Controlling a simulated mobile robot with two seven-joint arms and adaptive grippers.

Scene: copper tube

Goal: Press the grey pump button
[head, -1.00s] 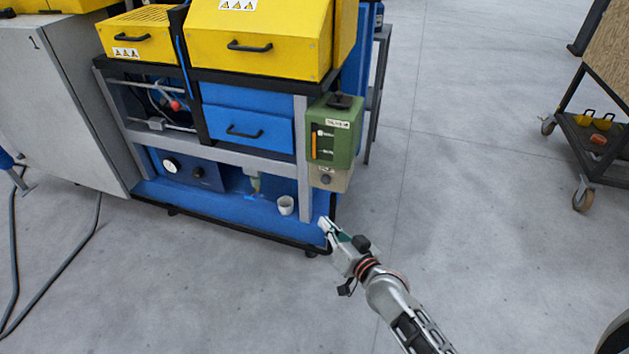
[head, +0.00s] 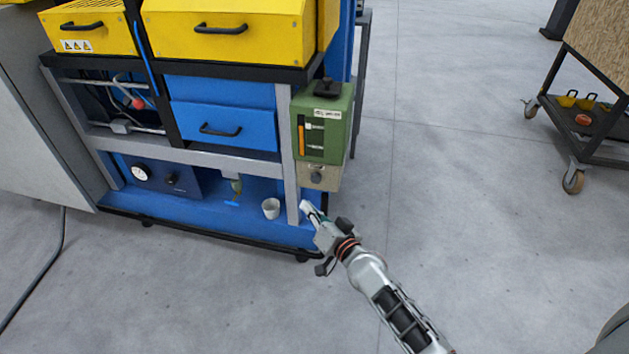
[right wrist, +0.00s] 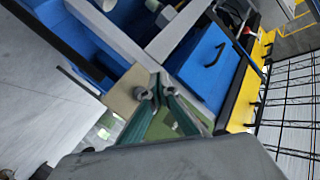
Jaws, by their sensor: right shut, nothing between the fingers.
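The grey pump button (head: 317,177) is a small round knob on the front of a beige block (head: 331,182) below the green pump tank (head: 323,138). My right gripper (head: 307,209) is shut and empty in the head view. Its tips are in front of the machine, a little below and left of the button in the picture, and appear apart from it. In the right wrist view the gripper (right wrist: 156,92) points at the beige block (right wrist: 121,97), and I cannot make out the button clearly there. My left gripper is not in view.
The blue machine (head: 222,117) with yellow covers fills the left. A wheeled trolley (head: 592,150) stands at the right. The floor between is clear.

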